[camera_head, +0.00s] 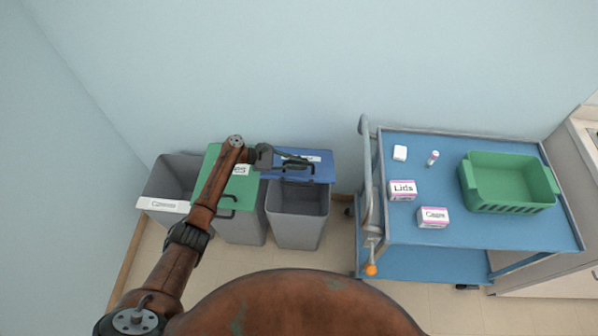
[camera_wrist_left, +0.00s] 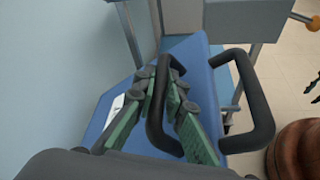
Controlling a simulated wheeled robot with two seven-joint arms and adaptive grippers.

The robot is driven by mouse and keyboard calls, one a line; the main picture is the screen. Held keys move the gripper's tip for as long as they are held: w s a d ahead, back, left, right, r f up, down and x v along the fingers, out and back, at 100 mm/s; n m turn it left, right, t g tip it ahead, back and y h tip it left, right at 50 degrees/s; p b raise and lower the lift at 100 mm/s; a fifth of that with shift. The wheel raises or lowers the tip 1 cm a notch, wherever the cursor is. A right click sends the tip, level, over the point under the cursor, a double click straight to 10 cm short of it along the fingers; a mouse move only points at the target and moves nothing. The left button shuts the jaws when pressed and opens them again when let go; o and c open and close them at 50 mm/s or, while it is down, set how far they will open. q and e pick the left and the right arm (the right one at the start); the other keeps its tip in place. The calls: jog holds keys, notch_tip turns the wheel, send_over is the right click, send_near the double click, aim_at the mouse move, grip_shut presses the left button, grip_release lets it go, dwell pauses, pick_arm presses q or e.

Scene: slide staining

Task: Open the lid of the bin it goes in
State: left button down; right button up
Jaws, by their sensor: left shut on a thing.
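The blue lid (camera_head: 325,170) is swung up at the back of the right-hand grey bin (camera_head: 297,228), near the wall, and the bin's mouth shows open in the head view. My left gripper (camera_head: 287,160) is at this lid, shut on its dark handle (camera_head: 305,170). In the left wrist view the green-padded fingers (camera_wrist_left: 166,108) lie around a dark bar in front of the blue lid (camera_wrist_left: 100,112). A second dark loop (camera_wrist_left: 262,105) shows to their right. The lid's white label is partly hidden. My right gripper is out of view.
The middle bin has a green lid (camera_head: 240,190), down, partly behind my left arm. The left grey bin (camera_head: 172,178) stands open. A blue cart (camera_head: 460,236) at right carries a green basket (camera_head: 510,208), Lids box (camera_head: 402,191), second box (camera_head: 433,218) and small items.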

pick_arm(q)
jog(key=shift+w+r, duration=0.3)
jog(key=shift+r, duration=0.05)
jog(key=c, duration=2.2)
grip_release()
jog(key=shift+c, duration=0.2)
jog(key=v, duration=1.2)
jog(key=shift+c, duration=0.3)
